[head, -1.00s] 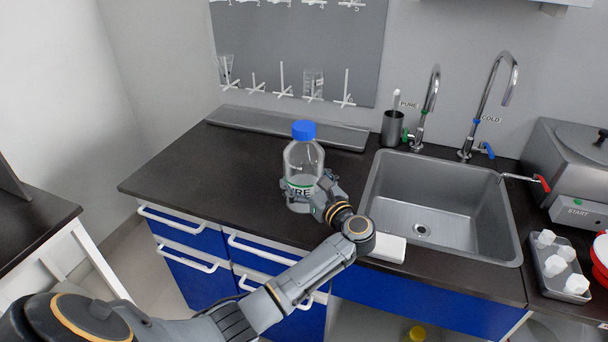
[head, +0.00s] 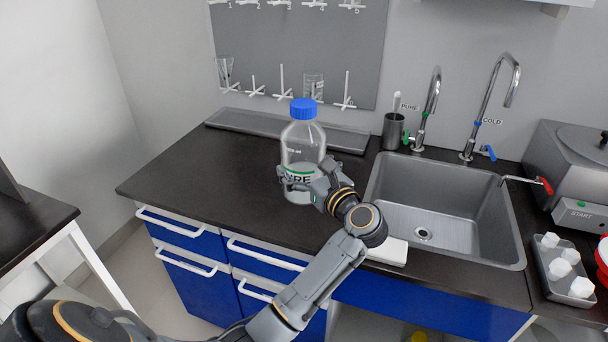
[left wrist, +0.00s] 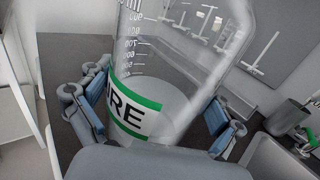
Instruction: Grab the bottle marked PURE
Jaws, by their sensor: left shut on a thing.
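The bottle marked PURE (head: 303,144) is clear glass with a blue cap and a white label with a green stripe. It stands upright in the head view, at or a little above the black counter; I cannot tell whether its base touches. My left gripper (head: 304,180) is shut around the lower part of the bottle. In the left wrist view the bottle (left wrist: 165,75) fills the middle, with the fingers of my left gripper (left wrist: 152,118) on both sides of it. Part of the label is hidden by the gripper. My right gripper is not in view.
The sink (head: 440,250) with PURE and COLD taps is to the right. A white block (head: 390,251) lies at the sink's left front edge. A grey tray (head: 280,130) lies along the wall. The counter's left part (head: 200,180) is clear.

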